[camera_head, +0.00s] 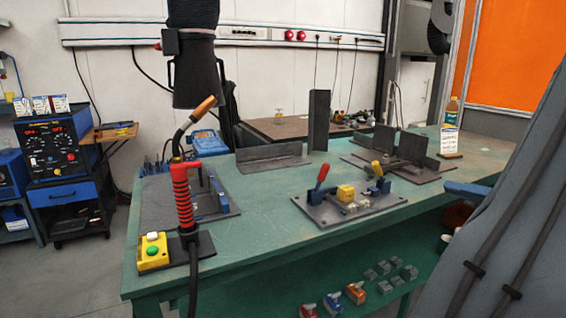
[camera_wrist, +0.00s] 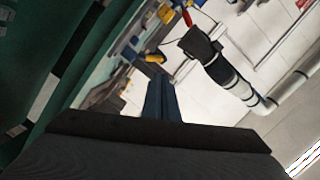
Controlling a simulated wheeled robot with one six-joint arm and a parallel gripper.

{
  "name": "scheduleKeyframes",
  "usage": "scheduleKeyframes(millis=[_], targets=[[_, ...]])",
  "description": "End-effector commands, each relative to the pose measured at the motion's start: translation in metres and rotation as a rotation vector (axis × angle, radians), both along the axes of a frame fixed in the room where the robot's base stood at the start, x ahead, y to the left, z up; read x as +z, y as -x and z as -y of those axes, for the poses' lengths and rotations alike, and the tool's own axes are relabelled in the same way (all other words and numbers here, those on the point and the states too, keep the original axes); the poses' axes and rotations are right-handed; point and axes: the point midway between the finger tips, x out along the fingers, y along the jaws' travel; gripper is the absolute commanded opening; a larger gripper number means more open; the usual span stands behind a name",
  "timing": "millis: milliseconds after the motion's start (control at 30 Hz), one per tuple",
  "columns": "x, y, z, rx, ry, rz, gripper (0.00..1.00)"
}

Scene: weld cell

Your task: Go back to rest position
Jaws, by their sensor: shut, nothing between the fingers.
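My gripper (camera_wrist: 161,97) shows in the wrist view as dark blue fingers close together, with no object between them. A dark grey part of my own wrist fills the bottom of that view. The wrist view is strongly tilted, with the green bench side at left and a black hood and pale pipe beyond the fingers. In the head view a grey covered arm part reaches in at the right edge; I cannot clearly make out the fingertips there.
The green workbench (camera_head: 262,215) carries a red-handled torch (camera_head: 183,195), a yellow button box (camera_head: 153,252), a clamp fixture plate (camera_head: 325,212), steel plates (camera_head: 319,118) and a bottle (camera_head: 452,112). A black extraction hood (camera_head: 199,75) hangs above. Floor at left is open.

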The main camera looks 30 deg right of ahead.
Motion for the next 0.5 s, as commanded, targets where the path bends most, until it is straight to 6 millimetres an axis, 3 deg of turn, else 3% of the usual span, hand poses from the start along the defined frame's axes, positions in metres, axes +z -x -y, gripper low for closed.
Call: scheduleKeyframes(millis=[267,367,500], targets=[[-0.01,-0.054,-0.063,0.174,-0.074,-0.132,0.0],[-0.016,-0.076,-0.1,0.262,-0.104,-0.211,0.0],[-0.029,-0.106,-0.168,0.414,-0.137,-0.369,0.0]])
